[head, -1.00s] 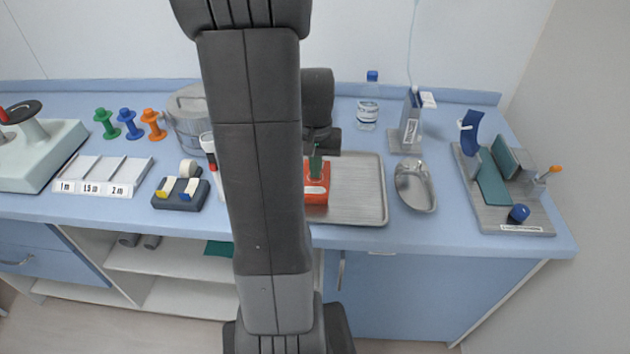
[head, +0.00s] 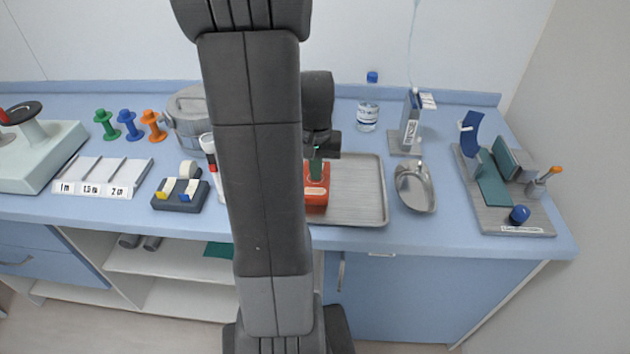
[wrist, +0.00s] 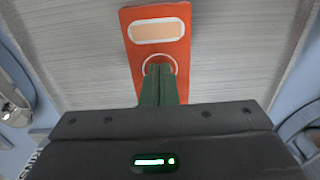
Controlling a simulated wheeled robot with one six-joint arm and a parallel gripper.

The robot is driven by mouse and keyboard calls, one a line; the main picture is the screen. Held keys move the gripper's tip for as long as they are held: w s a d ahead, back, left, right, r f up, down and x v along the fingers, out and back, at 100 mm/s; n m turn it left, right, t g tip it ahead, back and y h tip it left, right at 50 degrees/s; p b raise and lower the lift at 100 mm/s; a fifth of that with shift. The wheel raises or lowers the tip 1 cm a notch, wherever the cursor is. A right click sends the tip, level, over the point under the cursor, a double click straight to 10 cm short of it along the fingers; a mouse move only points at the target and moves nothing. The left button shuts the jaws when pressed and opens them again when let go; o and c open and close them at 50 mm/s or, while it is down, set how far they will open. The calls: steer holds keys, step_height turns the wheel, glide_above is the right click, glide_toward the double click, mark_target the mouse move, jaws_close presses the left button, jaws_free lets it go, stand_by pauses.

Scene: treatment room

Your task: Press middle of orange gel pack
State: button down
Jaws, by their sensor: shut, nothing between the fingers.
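The orange gel pack (head: 316,197) lies on the metal tray (head: 362,195), partly hidden behind my arm in the head view. In the wrist view the gel pack (wrist: 172,58) is a flat orange rectangle with a pale label near one end and a white ring at its middle. My gripper (wrist: 160,70) has its green fingers shut and empty, with the tips over the lower part of the ring. In the head view the gripper (head: 316,168) points down at the pack. I cannot tell if the tips touch it.
A metal kidney dish (head: 415,187) stands right of the tray. A water bottle (head: 368,105) and a grey stand (head: 410,125) are behind. A dark block with coloured tabs (head: 181,194) is to the left, and a round metal container (head: 187,118) behind it.

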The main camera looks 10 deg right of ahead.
step_height(320, 180, up, 7)
steer(key=p, duration=0.6)
stand_by(0.4)
steer(key=shift+f, duration=0.2)
step_height(320, 180, down, 7)
steer(key=b, duration=0.6)
steer(key=shift+r, duration=0.2)
